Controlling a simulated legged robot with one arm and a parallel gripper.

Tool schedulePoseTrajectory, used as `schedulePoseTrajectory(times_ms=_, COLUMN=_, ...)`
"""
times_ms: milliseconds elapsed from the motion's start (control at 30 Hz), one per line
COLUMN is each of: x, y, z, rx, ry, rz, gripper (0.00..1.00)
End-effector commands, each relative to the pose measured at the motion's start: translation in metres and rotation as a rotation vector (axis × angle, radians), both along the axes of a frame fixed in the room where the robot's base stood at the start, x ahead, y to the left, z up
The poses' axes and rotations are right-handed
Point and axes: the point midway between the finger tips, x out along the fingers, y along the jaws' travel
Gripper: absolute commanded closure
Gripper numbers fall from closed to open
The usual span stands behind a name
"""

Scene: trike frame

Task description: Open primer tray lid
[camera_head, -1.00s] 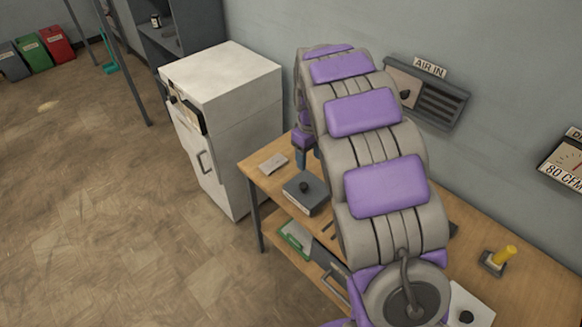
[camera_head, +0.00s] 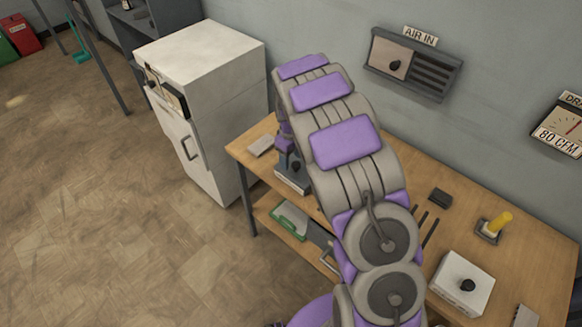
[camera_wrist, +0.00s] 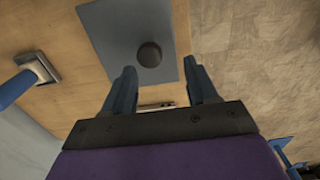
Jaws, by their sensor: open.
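A grey box with a flat grey lid (camera_wrist: 118,40) and a round dark knob (camera_wrist: 150,55) stands on the wooden bench; I take it for the primer tray, though I read no label on it. Its lid looks shut. In the head view the box (camera_head: 292,182) is partly hidden by my arm. My gripper (camera_wrist: 162,84) is open and empty. Its two blue fingers point at the lid, one toward each side of the knob, with the knob just beyond the tips. I cannot tell the height between fingers and lid.
A white box with a dark knob (camera_head: 462,284) and a yellow handle in a holder (camera_head: 497,224) stand on the bench's right part. A blue handle in a metal holder (camera_wrist: 38,68) is left of the lid. A white cabinet (camera_head: 200,105) stands beside the bench.

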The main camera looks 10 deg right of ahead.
Motion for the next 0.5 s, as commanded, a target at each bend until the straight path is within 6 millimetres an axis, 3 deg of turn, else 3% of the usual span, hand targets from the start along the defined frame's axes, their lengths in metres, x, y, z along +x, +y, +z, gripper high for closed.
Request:
schedulePoseTrajectory(times_ms=200, x=-0.001, y=-0.005, z=-0.033, rx=0.004, ry=0.001, rz=-0.004, gripper=0.42)
schedulePoseTrajectory(times_ms=500, x=0.0, y=0.004, z=-0.045, rx=-0.006, ry=0.001, rz=-0.002, gripper=0.42)
